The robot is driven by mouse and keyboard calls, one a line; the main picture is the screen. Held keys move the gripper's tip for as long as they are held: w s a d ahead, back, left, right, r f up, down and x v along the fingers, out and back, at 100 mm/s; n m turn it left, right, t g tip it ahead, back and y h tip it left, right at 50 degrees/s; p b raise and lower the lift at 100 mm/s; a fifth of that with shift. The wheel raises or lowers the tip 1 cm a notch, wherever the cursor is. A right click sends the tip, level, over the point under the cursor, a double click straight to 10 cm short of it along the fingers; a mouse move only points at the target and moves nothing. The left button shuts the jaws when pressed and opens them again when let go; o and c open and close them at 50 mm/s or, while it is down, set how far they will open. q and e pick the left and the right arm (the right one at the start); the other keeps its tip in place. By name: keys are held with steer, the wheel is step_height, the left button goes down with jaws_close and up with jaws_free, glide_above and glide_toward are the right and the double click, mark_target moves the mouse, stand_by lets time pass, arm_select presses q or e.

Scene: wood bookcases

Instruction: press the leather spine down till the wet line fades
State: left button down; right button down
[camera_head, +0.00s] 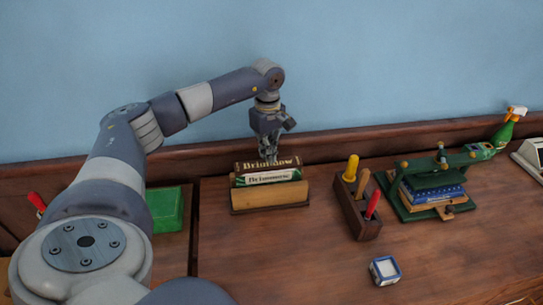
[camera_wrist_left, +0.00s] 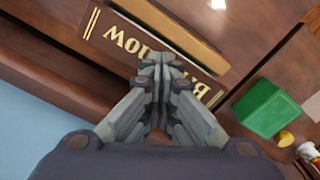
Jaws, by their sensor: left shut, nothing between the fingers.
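A dark brown book spine (camera_head: 247,165) with pale lettering stands at the back of a small wooden holder (camera_head: 270,209). It shows large in the left wrist view (camera_wrist_left: 97,31) with gold letters. A label-like white and green strip (camera_head: 266,178) lies just in front of it in the head view. My left gripper (camera_head: 268,161) points down at the dark spine with its fingers closed and empty. In the left wrist view its fingertips (camera_wrist_left: 163,60) overlap the lettering and hide its middle. I cannot tell whether they touch. No wet line can be made out. My right gripper is out of view.
A green block (camera_head: 168,209) lies left of the holder. To the right stand a wooden rack with coloured handles (camera_head: 358,205) and a green press with books (camera_head: 436,182). A small blue-and-white cube (camera_head: 384,270) sits in front. The front middle of the bench is clear.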

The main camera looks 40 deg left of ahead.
arm_select(q)
steer(key=shift+f+b, duration=0.5)
steer(key=shift+f, duration=0.45)
steer(key=shift+s+p, duration=0.1)
steer(key=shift+p, duration=0.35)
stand_by(6.6)
